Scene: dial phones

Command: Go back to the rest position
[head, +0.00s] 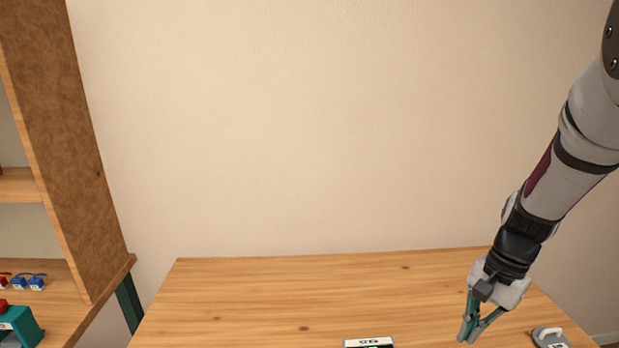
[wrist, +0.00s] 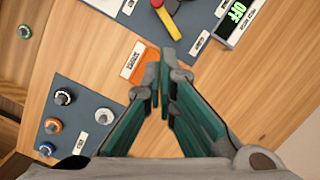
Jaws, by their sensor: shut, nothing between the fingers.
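My gripper (head: 468,335) is at the right side of the wooden table (head: 300,290) in the head view, pointing down above the tabletop. In the wrist view my gripper (wrist: 160,72) has its two teal-sided fingers closed together at the tips, with nothing between them. Its fingertips are close to an orange and white label block (wrist: 137,62) in that picture. I cannot tell the exact height of the fingertips over the table.
The head view shows a shelf (head: 75,140) at left and a grey-white object (head: 550,338) at lower right.

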